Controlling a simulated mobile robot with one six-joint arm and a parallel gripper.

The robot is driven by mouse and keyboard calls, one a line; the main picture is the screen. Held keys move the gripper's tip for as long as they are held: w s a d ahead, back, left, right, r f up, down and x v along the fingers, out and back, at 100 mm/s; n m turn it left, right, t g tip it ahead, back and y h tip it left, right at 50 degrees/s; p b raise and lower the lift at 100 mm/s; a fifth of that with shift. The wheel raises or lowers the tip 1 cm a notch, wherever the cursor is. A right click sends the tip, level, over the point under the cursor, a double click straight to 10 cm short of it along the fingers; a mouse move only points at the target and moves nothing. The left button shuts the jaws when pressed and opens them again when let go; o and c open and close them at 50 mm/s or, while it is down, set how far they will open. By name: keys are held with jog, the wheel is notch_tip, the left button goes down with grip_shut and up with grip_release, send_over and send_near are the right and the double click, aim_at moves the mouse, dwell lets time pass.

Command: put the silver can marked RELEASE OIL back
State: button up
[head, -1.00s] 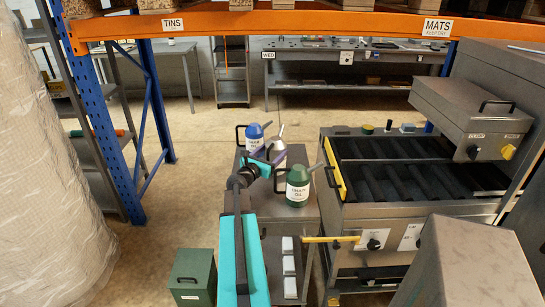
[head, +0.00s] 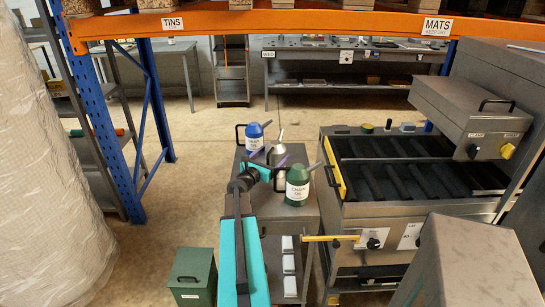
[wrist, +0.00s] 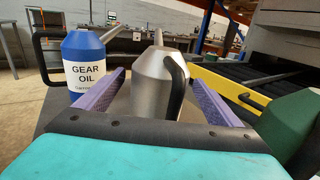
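The silver can (head: 279,159) stands upright on the grey cart (head: 300,220), between a blue can and a green can. In the wrist view the silver can (wrist: 155,88) shows its dark handle on the right side; no marking on it is readable. My gripper (head: 274,157) is open, with its purple-padded fingers spread on either side of the silver can; in the wrist view gaps show between the can and both pads. The blue GEAR OIL can (wrist: 88,65) is just left of the left finger. The green CHAIN OIL can (head: 298,185) is close to the right finger.
A grey machine with dark ridged tray slots (head: 400,170) and a yellow side bar stands right of the cart. A green box (head: 193,278) is on the floor at lower left. An orange beam (head: 300,22) crosses above. Open floor lies behind the cart.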

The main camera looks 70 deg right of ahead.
dwell(0.3)
jog(key=shift+w+a+f, duration=0.1)
jog(key=shift+a+f, duration=0.05)
jog(key=shift+a, duration=0.75)
jog(key=w+a+b, duration=0.2)
jog(key=a+b, duration=0.1)
jog(key=a, duration=0.8)
jog(key=shift+a, duration=0.4)
jog(key=shift+w+r, duration=0.1)
jog(key=shift+r, duration=0.1)
